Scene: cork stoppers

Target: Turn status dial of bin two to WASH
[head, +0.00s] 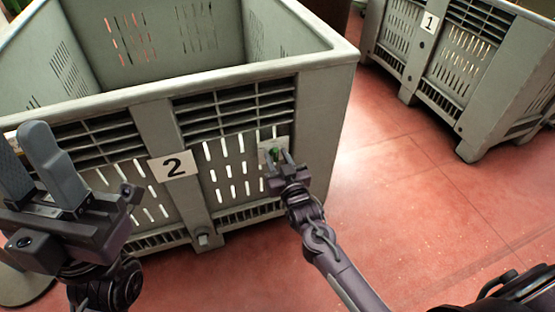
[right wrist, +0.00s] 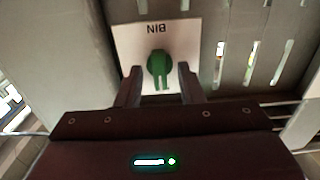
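Bin two is a grey slatted crate (head: 345,75) with a "2" label (head: 174,166) on its front. Its status dial is a green knob (right wrist: 159,68) on a white plate (right wrist: 128,45), which reads "BIN" upside down in the right wrist view. In the head view the plate (head: 267,146) is partly hidden by my right gripper (head: 277,157). The right gripper is open, with one finger on each side of the knob's lower part and gaps visible on both sides. No WASH marking is legible. My left gripper (head: 28,155) is open and empty at the left, in front of the bin.
Another grey crate (head: 470,55) labelled "1" (head: 430,22) stands at the back right. The red floor (head: 410,200) between and in front of the bins is clear. Bin two's visible inside is empty.

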